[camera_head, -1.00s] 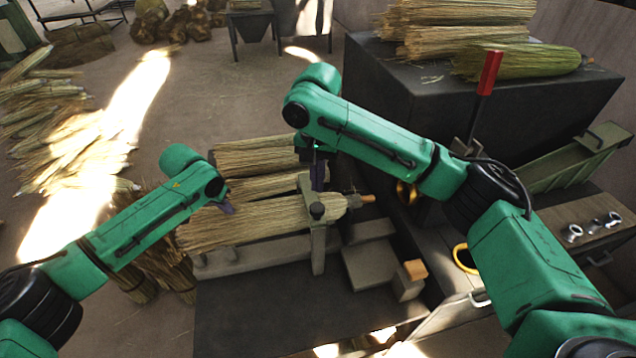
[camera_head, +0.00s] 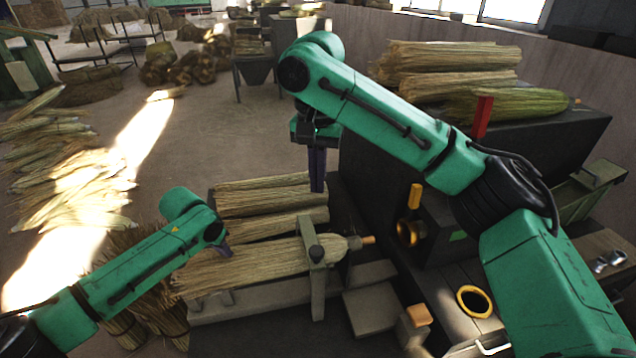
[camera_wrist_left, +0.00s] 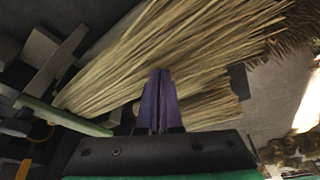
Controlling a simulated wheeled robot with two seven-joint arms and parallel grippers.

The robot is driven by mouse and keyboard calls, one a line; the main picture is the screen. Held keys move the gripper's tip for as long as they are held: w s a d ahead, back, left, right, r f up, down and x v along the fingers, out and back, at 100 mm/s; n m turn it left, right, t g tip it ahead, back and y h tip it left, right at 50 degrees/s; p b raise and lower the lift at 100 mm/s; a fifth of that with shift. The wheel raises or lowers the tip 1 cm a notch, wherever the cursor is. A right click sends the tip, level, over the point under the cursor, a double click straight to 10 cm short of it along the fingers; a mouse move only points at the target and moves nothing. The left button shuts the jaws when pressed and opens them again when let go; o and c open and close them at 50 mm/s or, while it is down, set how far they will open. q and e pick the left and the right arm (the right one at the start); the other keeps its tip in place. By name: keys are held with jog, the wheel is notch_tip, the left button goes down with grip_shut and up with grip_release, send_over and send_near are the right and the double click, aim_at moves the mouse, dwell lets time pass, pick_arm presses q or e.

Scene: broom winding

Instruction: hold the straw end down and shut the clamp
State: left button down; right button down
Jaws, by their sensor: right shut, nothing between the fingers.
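A pale straw bundle (camera_head: 235,268) lies on the bench, its bound neck and orange-brown handle tip pointing right. My left gripper (camera_head: 222,248) is at the loose straw end on the left. In the left wrist view its purple fingers (camera_wrist_left: 158,100) are together against the straw (camera_wrist_left: 165,55); contact depth cannot be told. My right gripper (camera_head: 317,188) is shut and empty, pointing down above the back bundles, apart from the clamp.
Several more straw bundles (camera_head: 265,200) lie behind on the bench. A dark cabinet (camera_head: 480,150) with straw on top stands right, with a red-handled lever (camera_head: 482,117). A yellow ring (camera_head: 474,301) and wooden block (camera_head: 417,316) sit front right. Loose straw covers the floor at left.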

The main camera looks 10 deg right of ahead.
pick_arm(q)
jog(key=shift+r+p, duration=0.6)
jog(key=shift+p, duration=0.45)
jog(key=shift+r+p, duration=0.75)
jog(key=shift+r, duration=0.2)
notch_tip(320, 180, up, 3)
jog(key=p, duration=0.2)
jog(key=shift+w+f+p, duration=0.1)
jog(key=shift+f+p, duration=0.1)
jog(key=shift+p, duration=0.15)
notch_tip(320, 180, up, 3)
jog(key=shift+r+p, duration=0.1)
jog(key=shift+p, duration=1.1)
